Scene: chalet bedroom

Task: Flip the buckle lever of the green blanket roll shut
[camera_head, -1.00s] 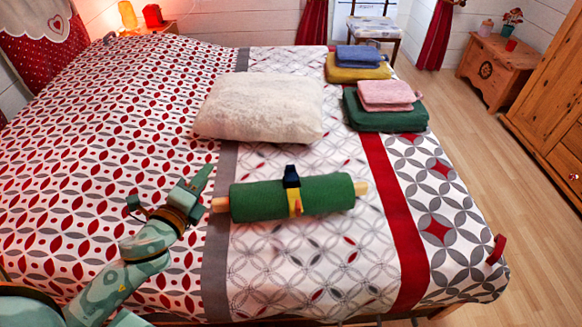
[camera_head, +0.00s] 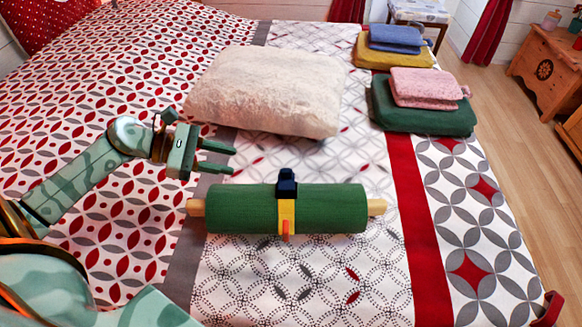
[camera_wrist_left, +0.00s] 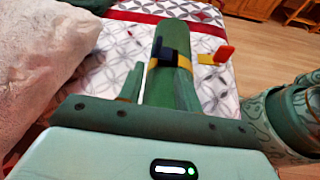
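The green blanket roll (camera_head: 240,210) lies crosswise on the bed with wooden ends showing. A yellow strap (camera_head: 287,212) wraps its middle, with a dark blue buckle block (camera_head: 287,184) on top. The lever's orange-red tip (camera_head: 285,229) faces me. In the left wrist view the yellow lever with its red tip (camera_wrist_left: 223,53) stands out from the roll's side. My left gripper (camera_head: 233,160) is open and empty, left of the buckle and beyond the roll's left part, fingers pointing right. In its wrist view the roll (camera_wrist_left: 158,88) appears between the fingers. My right gripper is out of view.
A fluffy cream pillow (camera_head: 265,92) lies just behind the left gripper and roll. Folded pink (camera_head: 428,85) and green (camera_head: 425,112) cloths are stacked at the back right. The patterned bedspread in front of the roll is clear.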

